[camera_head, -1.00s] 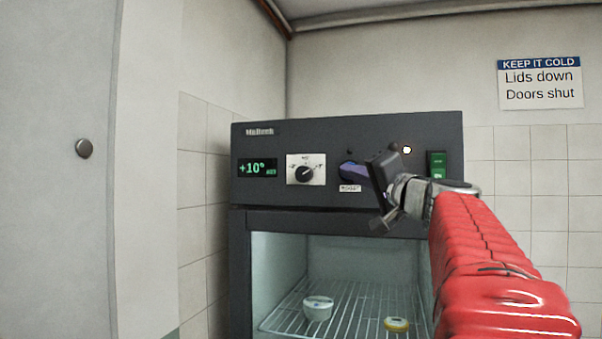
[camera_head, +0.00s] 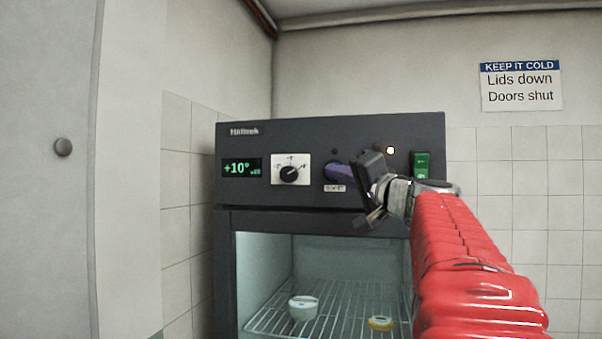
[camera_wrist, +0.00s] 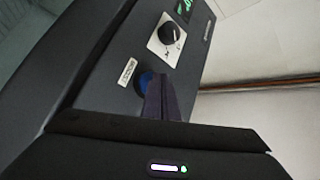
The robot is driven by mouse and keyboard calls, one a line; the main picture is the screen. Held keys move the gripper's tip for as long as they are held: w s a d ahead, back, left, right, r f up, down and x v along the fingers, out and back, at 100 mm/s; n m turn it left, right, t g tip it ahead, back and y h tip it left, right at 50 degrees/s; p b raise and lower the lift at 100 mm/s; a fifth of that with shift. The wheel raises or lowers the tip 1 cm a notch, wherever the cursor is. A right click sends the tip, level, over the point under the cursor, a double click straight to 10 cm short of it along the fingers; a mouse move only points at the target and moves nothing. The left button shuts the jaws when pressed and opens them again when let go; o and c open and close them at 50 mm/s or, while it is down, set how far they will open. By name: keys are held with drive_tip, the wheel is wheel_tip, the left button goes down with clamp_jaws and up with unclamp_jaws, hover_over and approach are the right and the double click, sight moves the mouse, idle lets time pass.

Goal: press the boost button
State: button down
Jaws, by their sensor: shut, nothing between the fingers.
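The boost button is a round blue button (camera_wrist: 143,80) on the dark front panel of the cooler (camera_head: 300,130). A small white label (camera_head: 335,188) sits just below it; the label also shows in the wrist view (camera_wrist: 127,71). My gripper (camera_head: 336,172) is shut and empty, with its purple-grey fingers pointing at the button. In the wrist view the fingertips (camera_wrist: 152,84) overlap the button's edge. I cannot tell whether they touch it. In the head view the fingers hide most of the button.
Left of the button are a dial (camera_head: 290,171) and a green display (camera_head: 242,168) reading +10°. A green switch (camera_head: 421,164) and a lit lamp (camera_head: 390,150) are to its right. Below, a white jar (camera_head: 303,307) and a yellow-lidded one (camera_head: 381,323) stand on the wire shelf.

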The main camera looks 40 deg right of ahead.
drive_tip(key=shift+d, duration=0.15)
idle(0.5)
drive_tip(key=shift+s+a, duration=0.5)
drive_tip(key=shift+a, duration=0.25)
drive_tip(key=s+a, duration=0.1)
drive_tip(key=a, duration=0.1)
drive_tip(key=s+a, duration=0.2)
idle(0.5)
drive_tip(key=shift+f, duration=0.1)
idle(0.6)
